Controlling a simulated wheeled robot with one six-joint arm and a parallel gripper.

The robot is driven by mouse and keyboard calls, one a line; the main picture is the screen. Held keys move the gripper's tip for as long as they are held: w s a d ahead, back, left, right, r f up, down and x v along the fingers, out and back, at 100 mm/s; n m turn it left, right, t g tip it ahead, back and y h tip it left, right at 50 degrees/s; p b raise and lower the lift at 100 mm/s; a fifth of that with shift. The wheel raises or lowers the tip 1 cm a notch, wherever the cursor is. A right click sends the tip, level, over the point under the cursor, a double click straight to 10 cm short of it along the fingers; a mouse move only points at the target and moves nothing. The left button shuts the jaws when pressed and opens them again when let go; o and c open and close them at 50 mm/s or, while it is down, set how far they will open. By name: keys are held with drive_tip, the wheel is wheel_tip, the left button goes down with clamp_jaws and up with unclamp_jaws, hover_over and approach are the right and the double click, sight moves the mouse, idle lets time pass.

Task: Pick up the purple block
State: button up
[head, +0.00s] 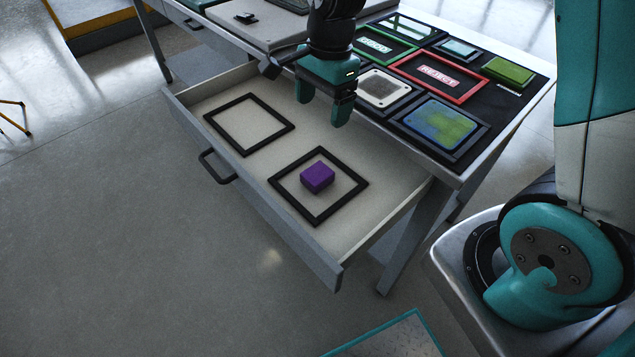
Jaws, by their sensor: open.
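The purple block (317,177) lies inside the nearer of two black square frames (347,203) on the floor of an open drawer (215,95). My gripper (321,112) has teal fingers pointing down and is open, with nothing between them. It hangs over the drawer, behind the block in the picture and apart from it, near the table edge.
A second black frame (249,124) in the drawer is empty. The drawer has a dark handle (217,167) on its front. The table (470,168) beside it holds several framed pads, a red "REJECT" frame (438,76) and a green block (508,72).

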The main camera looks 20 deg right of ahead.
drive_tip(key=b, duration=0.1)
hover_over(317, 173)
drive_tip(key=w, duration=0.1)
drive_tip(key=f, duration=1.1)
drive_tip(key=shift+d+f, duration=0.25)
drive_tip(key=shift+f, duration=0.05)
drive_tip(key=f, duration=0.3)
drive_tip(key=s+f, duration=0.1)
drive_tip(key=f, duration=0.1)
drive_tip(key=shift+a+f, duration=0.1)
drive_tip(key=shift+a, duration=0.1)
drive_tip(key=c, duration=1.1)
wheel_tip(317, 173, up, 20)
drive_tip(key=shift+r+p, duration=0.1)
drive_tip(key=shift+p, duration=0.85)
